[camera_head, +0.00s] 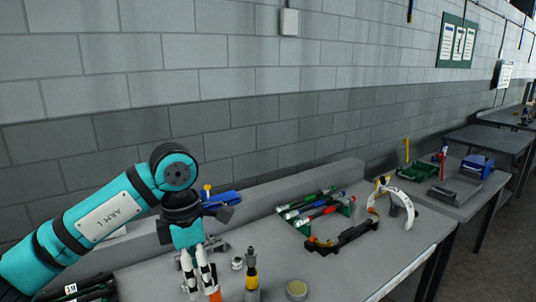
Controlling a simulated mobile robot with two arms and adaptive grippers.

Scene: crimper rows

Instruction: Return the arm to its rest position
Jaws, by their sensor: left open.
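My left arm comes in from the left in the head view, teal with black bands. My left gripper (200,285) points down over the near part of the grey workbench (330,272). Its two pale fingers are a little apart and I see nothing held between them. The fingertips partly cover an orange item (215,294) behind or beside them; I cannot tell whether they touch it. My right gripper is not in view.
A yellow-and-dark tool (251,270) stands upright right of the gripper, near a small round tin (296,289). Pens lie in a green rack (303,228). A black holder (343,238) and a white curved item (402,206) lie further right. A block wall rises behind.

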